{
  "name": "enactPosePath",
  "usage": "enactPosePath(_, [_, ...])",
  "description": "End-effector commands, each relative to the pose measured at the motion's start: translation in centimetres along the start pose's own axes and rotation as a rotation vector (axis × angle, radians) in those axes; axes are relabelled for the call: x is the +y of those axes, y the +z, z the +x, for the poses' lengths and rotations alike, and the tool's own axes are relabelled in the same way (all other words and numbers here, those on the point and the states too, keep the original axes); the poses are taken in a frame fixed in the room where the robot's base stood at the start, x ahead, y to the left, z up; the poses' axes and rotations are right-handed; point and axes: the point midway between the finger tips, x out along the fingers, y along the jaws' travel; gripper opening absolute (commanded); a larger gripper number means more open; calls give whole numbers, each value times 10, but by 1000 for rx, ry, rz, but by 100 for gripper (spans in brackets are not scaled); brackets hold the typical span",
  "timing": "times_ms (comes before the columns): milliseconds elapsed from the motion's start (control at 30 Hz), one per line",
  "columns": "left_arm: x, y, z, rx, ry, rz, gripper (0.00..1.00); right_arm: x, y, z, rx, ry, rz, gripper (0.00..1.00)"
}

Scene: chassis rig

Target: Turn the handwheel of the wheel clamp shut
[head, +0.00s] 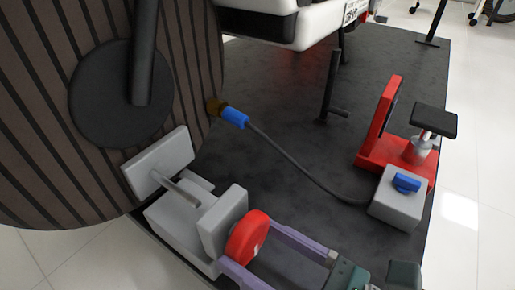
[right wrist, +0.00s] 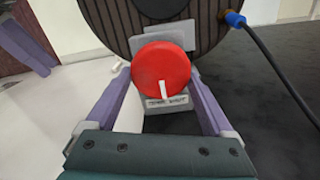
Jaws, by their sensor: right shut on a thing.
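The grey wheel clamp (head: 168,222) stands at the lower middle of the head view, beside the large dark striped wheel (head: 40,120). An upright grey plate of the clamp is close to the wheel, and a rod shows between this plate and a second block. The red handwheel (head: 245,240) sits on the outer side of that block. In the right wrist view the handwheel (right wrist: 158,68) faces me, with a white mark pointing down. My right gripper (right wrist: 162,84) has its purple fingers on both sides of the handwheel, shut on it. My left gripper is not visible.
A grey box (head: 398,205) with a blue knob stands at the right. A dark cable runs from it to a blue connector (head: 235,117) at the wheel. A red stand (head: 380,150) is behind the box. Dark floor (head: 290,185) between them is clear apart from the cable.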

Motion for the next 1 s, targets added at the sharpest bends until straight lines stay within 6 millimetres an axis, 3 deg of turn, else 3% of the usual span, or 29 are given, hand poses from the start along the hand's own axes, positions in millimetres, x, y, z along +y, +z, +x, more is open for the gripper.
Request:
enactPosePath(500, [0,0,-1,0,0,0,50,0,0,0,-2,0,23,31])
enactPosePath(533, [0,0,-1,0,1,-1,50,0,0,0,-2,0,23,89])
enactPosePath(633, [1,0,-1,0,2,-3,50,0,0,0,-2,0,22,100])
enactPosePath(867, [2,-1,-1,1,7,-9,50,0,0,-1,-1,0,20,100])
enactPosePath(1000, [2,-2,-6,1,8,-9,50,0,1,-13,2,-1,21,100])
